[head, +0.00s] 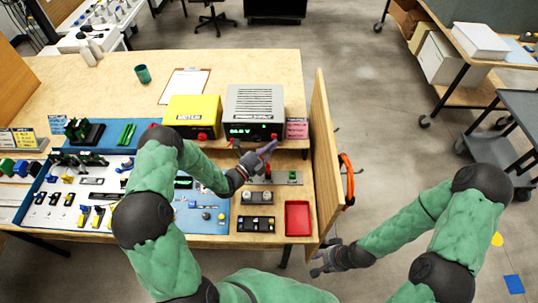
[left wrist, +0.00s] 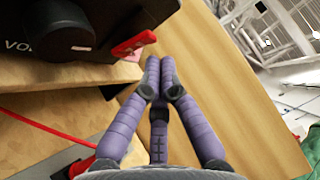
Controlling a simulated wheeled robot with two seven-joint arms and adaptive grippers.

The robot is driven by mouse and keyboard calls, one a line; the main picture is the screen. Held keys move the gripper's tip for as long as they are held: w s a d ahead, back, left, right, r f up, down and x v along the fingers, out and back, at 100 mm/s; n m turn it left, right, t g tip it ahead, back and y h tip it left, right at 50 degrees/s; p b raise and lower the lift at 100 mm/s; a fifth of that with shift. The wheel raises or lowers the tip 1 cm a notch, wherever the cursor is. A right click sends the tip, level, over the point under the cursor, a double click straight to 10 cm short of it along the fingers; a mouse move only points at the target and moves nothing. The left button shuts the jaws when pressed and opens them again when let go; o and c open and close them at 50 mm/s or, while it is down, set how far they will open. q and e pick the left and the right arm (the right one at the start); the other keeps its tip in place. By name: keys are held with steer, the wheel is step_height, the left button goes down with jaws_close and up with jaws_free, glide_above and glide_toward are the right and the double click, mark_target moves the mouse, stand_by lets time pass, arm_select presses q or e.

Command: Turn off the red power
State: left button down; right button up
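The grey power supply (head: 253,103) stands on the bench shelf, with a lit green display (head: 240,132) on its dark front. In the left wrist view a red switch lever (left wrist: 133,43) sticks out from the black front panel (left wrist: 45,30), beside a round knob. My left gripper (head: 268,148) is just in front of the supply's right side. In the left wrist view its purple fingers (left wrist: 160,68) are together with nothing between them, beside the lever and apart from it. My right gripper (head: 322,260) hangs empty right of the bench, its fingers spread.
A yellow meter box (head: 193,112) stands left of the supply. A pink label (head: 297,128) is at its right. An upright wooden side panel (head: 322,150) bounds the bench on the right. A red tray (head: 298,218) and small parts lie in front. A red cable (left wrist: 45,125) runs below the panel.

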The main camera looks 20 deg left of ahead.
arm_select(q)
steer(key=shift+w+r, duration=0.1)
steer(key=shift+w, duration=0.3)
steer(key=shift+a, duration=0.1)
steer(key=shift+w+a+r+n+g+y+p, duration=0.1)
steer(key=shift+w+r+n+g+y+p, duration=0.4)
steer(key=shift+p, duration=0.75)
steer(key=shift+s+f, duration=0.2)
